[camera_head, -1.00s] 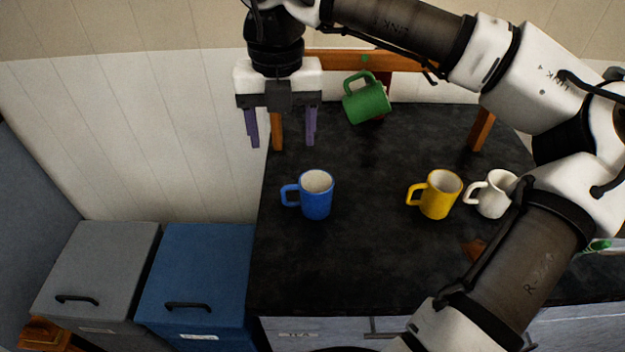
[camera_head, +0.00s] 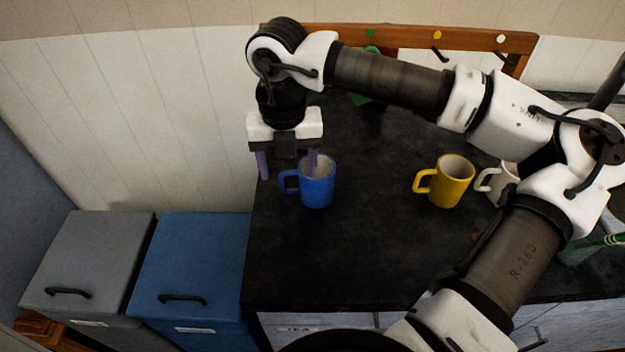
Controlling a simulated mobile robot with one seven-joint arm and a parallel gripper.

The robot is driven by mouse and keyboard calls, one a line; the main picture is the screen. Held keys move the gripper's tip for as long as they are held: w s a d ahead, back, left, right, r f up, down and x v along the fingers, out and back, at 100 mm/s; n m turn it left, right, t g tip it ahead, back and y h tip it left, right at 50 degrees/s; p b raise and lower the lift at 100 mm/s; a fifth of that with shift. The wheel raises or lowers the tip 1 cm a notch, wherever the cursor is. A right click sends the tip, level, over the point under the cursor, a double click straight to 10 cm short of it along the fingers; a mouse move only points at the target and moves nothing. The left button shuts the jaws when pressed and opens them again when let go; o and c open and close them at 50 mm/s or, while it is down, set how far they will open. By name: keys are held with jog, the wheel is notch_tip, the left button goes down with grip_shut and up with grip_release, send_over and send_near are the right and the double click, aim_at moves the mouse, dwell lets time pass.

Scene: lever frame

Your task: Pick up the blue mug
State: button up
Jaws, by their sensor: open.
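The blue mug (camera_head: 318,190) stands upright on the black countertop (camera_head: 350,260), with its handle pointing left. My gripper (camera_head: 287,166) is open and points down at the mug. Its right purple finger overlaps the mug's opening in the picture, and its left finger is to the left of the handle. I cannot tell whether either finger touches the mug. Nothing is held between the fingers.
A yellow mug (camera_head: 452,183) and a partly hidden white mug (camera_head: 497,182) stand to the right. A green mug (camera_head: 368,97) is mostly behind my arm at the wooden rack (camera_head: 480,40). Grey (camera_head: 85,265) and blue (camera_head: 190,265) lidded bins are left of the counter.

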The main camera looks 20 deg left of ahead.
notch_tip(320, 180, down, 5)
jog(key=shift+r+p, duration=0.1)
jog(key=shift+p, duration=0.7)
jog(key=c, duration=1.4)
notch_tip(320, 180, up, 20)
jog(key=b, duration=0.3)
